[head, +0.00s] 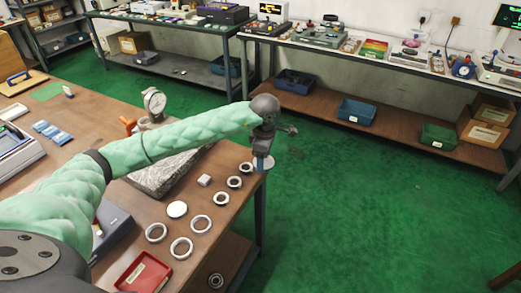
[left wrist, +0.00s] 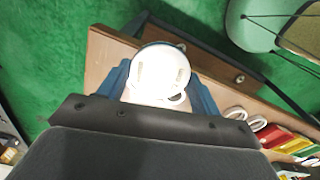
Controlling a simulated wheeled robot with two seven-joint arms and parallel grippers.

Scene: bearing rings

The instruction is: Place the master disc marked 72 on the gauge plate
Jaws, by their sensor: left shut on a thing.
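My left gripper (head: 263,158) hangs at the table's far right corner, shut on a pale round disc (head: 264,164). In the left wrist view the disc (left wrist: 160,72) shows white and shiny between the blue fingers (left wrist: 200,100); no marking on it can be read. A grey stone plate (head: 155,184), which looks like the gauge plate, lies on the table left of the gripper, partly hidden under my left arm. A dial gauge (head: 154,102) stands behind the arm. My right gripper is not in view.
Several metal rings, such as a near one (head: 181,256), lie along the table's right side with a white disc (head: 177,209) and a small pale block (head: 204,180). A red tray (head: 143,274) is at the front. Green floor lies beyond the right edge.

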